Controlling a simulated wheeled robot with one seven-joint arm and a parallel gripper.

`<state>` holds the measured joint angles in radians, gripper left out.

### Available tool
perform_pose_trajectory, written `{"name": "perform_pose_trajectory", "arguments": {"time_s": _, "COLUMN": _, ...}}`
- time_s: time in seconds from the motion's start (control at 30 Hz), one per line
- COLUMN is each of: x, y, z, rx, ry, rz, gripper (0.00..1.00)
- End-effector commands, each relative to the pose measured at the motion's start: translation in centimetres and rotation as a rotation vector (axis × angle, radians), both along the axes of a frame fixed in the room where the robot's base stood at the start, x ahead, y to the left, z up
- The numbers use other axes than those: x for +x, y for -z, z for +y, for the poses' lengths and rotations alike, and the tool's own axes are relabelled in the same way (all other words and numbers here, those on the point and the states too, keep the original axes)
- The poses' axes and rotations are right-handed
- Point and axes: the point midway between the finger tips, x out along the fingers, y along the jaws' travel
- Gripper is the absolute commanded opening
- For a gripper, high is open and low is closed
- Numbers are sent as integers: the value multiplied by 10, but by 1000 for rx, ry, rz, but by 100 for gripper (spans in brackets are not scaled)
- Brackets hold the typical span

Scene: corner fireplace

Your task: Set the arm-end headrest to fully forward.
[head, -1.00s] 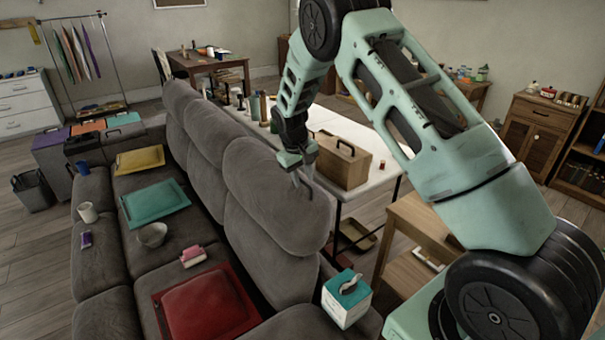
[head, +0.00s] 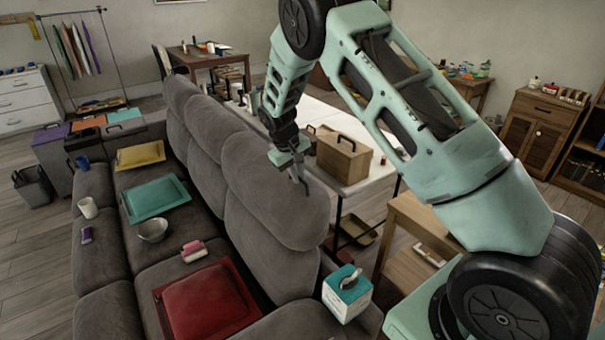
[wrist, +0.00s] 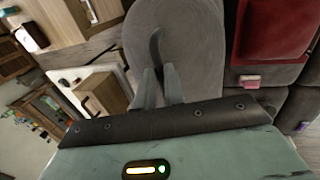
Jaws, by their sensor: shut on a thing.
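The arm-end headrest (head: 265,195) is the rounded grey cushion atop the nearest backrest of the grey sofa. It leans somewhat over the seat side; its exact angle is hard to judge. My gripper (head: 299,180) is at its upper edge, on the table side. In the wrist view the headrest (wrist: 195,50) fills the upper middle, and my gripper (wrist: 160,75) has its fingers close together against it. A dark curved mark (wrist: 155,45) shows beyond the fingertips. The fingertips' exact contact is partly hidden.
A white table (head: 355,180) with a wooden box (head: 343,155) stands close behind the sofa. A tissue box (head: 346,293) sits on the near armrest. A red cushion (head: 205,303) and a pink item (head: 193,250) lie on the seats.

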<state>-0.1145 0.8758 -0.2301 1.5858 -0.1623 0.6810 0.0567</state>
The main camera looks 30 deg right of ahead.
Motion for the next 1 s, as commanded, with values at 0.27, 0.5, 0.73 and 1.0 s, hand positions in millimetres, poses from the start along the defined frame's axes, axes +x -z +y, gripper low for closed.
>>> {"name": "perform_pose_trajectory", "arguments": {"time_s": 0.27, "x": -1, "y": 3, "z": 57, "rx": -172, "ry": -13, "rz": -9, "gripper": 0}}
{"name": "perform_pose_trajectory", "arguments": {"time_s": 0.5, "x": -2, "y": 11, "z": 105, "rx": -346, "ry": -11, "rz": -17, "gripper": 0}}
{"name": "perform_pose_trajectory", "arguments": {"time_s": 0.73, "x": -4, "y": 24, "z": 146, "rx": -499, "ry": -8, "rz": -22, "gripper": 0}}
{"name": "perform_pose_trajectory", "arguments": {"time_s": 1.0, "x": -5, "y": 34, "z": 171, "rx": -513, "ry": -2, "rz": -20, "gripper": 0}}
